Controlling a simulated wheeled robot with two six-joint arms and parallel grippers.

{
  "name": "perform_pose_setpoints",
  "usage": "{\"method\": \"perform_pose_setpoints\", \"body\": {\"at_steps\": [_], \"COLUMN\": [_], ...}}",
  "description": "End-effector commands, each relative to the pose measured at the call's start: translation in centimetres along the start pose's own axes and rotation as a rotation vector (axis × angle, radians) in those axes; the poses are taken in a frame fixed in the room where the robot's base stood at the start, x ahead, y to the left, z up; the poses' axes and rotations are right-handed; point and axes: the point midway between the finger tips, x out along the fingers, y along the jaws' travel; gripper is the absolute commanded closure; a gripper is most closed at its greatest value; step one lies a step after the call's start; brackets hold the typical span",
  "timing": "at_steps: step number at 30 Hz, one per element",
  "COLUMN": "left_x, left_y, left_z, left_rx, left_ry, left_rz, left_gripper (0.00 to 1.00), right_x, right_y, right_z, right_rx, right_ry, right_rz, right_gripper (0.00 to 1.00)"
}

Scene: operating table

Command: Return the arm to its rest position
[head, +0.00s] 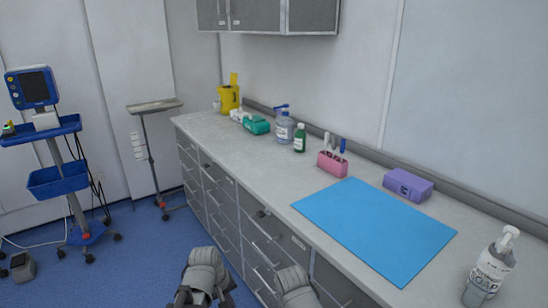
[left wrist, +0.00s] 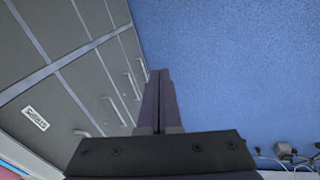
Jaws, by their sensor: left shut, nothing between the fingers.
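My left gripper (left wrist: 159,74) shows in the left wrist view with its two dark fingers together and nothing between them. It points down past the grey drawer fronts, over the blue floor, apart from any object. In the head view, my grey arm links show at the bottom edge, in front of the drawers and below the counter top. My right gripper's fingers are not visible in either view.
The grey counter (head: 262,172) carries a blue mat (head: 375,229), a purple box (head: 408,185), a pink holder (head: 332,163) and a soap bottle (head: 488,272). The drawer handles (left wrist: 110,112) stick out close to my left gripper. Blue floor (head: 130,265) is open at the left.

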Motion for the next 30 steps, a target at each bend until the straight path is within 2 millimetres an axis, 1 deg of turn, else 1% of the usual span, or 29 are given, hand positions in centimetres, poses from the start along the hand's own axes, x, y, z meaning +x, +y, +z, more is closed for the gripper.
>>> {"method": "perform_pose_setpoints", "body": {"at_steps": [1,3,10,11,12,21,25,27,30], "left_x": [-0.1,-0.3,-0.9,-1.6,-2.4,-6.0,-7.2,-7.6,-7.7], "left_y": [-1.1,-2.3,-5.8,-5.3,-4.2,0.7,2.1,2.5,2.7], "left_z": [0.4,0.8,1.7,2.1,2.9,8.4,10.4,11.1,11.5], "left_rx": [0.077,0.187,0.498,0.528,0.552,0.731,0.795,0.816,0.829], "left_ry": [-0.003,-0.009,-0.054,-0.063,-0.073,-0.138,-0.160,-0.166,-0.171], "left_rz": [-0.029,-0.067,-0.174,-0.181,-0.185,-0.245,-0.269,-0.278,-0.284], "left_gripper": [1.00,1.00,1.00,1.00,1.00,1.00,1.00,1.00,1.00], "right_x": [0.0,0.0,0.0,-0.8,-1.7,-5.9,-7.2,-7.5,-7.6], "right_y": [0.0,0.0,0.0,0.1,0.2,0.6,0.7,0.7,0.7], "right_z": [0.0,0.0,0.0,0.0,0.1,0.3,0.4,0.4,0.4], "right_rx": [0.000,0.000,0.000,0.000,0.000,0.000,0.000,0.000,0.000], "right_ry": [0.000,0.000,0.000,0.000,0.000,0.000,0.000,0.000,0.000], "right_rz": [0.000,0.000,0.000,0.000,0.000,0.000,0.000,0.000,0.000], "right_gripper": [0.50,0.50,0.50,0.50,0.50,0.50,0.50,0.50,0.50]}}
